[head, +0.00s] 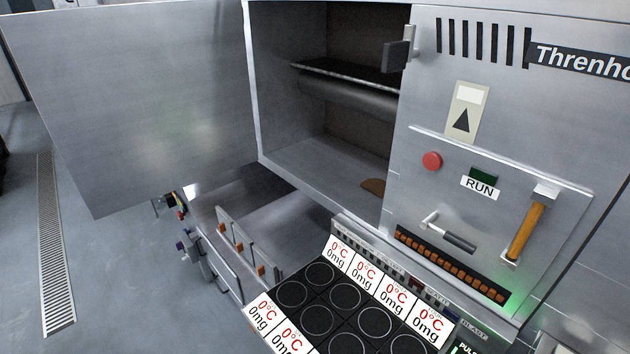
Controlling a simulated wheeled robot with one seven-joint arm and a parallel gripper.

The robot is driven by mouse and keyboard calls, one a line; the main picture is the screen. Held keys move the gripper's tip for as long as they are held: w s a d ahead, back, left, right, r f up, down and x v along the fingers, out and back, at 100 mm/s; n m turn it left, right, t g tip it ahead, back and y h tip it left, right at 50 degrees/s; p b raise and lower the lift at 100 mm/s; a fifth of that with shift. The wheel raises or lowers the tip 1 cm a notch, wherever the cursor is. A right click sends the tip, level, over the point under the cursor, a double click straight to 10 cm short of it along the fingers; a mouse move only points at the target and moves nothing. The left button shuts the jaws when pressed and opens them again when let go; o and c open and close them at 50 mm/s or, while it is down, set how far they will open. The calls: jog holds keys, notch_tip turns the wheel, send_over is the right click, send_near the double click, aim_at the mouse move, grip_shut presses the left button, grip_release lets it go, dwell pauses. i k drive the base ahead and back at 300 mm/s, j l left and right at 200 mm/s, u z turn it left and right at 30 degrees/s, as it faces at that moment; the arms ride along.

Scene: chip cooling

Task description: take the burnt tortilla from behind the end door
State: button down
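The end door (150,100) is a large grey metal panel, swung wide open to the left of the machine. Behind it the chamber (310,160) is open to view. A brown, flat piece that looks like the burnt tortilla (373,187) lies on the chamber floor at the right. Its right part is hidden by the edge of the front panel. My gripper is not in view.
A dark shelf and a roller (345,95) cross the upper chamber. A door latch (400,50) juts out at the opening's right edge. The control panel (490,200) has a red button, a levered handle and an orange handle. Below stand a tray of round dark pads (345,295) and metal bins (240,245). Floor at left is clear.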

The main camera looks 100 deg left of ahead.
aim_at(376, 186)
jog(key=u, duration=2.9)
jog(key=i+j+z, duration=0.2)
jog(key=j, duration=0.6)
jog(key=j+z, duration=0.2)
jog(key=j, duration=0.6)
jog(key=i+l, duration=0.2)
jog(key=i, duration=0.25)
